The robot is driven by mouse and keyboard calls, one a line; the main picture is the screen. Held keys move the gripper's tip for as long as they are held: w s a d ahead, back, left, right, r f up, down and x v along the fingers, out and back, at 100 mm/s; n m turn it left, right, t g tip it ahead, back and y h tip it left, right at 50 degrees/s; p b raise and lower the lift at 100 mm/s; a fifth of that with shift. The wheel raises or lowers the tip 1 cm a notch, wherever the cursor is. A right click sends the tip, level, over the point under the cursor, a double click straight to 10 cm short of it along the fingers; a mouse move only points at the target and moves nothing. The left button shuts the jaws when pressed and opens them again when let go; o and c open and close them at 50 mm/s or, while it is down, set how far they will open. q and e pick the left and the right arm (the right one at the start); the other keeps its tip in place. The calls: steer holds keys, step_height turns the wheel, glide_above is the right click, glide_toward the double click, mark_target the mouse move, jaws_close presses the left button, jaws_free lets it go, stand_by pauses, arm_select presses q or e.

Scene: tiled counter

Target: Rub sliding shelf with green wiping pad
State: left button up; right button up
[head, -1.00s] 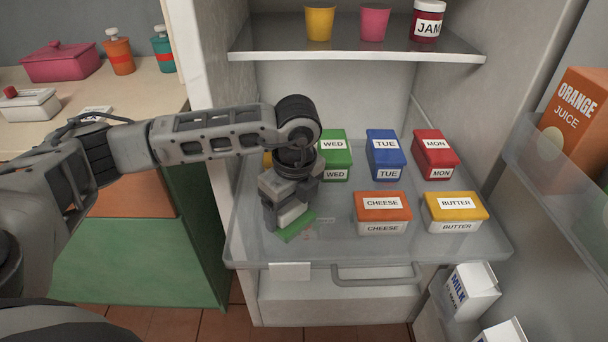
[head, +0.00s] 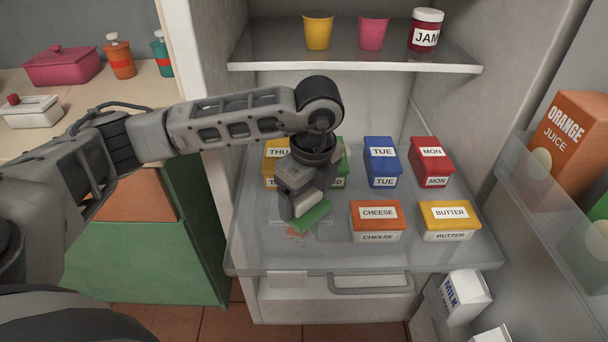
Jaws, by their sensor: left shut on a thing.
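The sliding shelf (head: 262,248) is a clear, glassy pulled-out shelf in the open fridge, with a grey handle at its front edge. My left gripper (head: 304,210) is over the shelf's left part, pointing down and shut on the green wiping pad (head: 311,217). The pad is at or just above the shelf surface; I cannot tell whether it touches. Small reddish marks (head: 297,233) show on the shelf just in front of the pad. My right gripper is not in view.
Behind my gripper stand a yellow THU box (head: 275,152), a partly hidden green box, a blue TUE box (head: 381,162) and a red MON box (head: 432,161). An orange cheese box (head: 377,221) and yellow butter box (head: 449,220) stand to the right. The upper shelf (head: 350,67) is above.

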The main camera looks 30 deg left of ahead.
arm_select(q)
step_height(320, 180, up, 2)
steer(key=shift+r+p, duration=0.2)
steer(key=shift+p, duration=0.4)
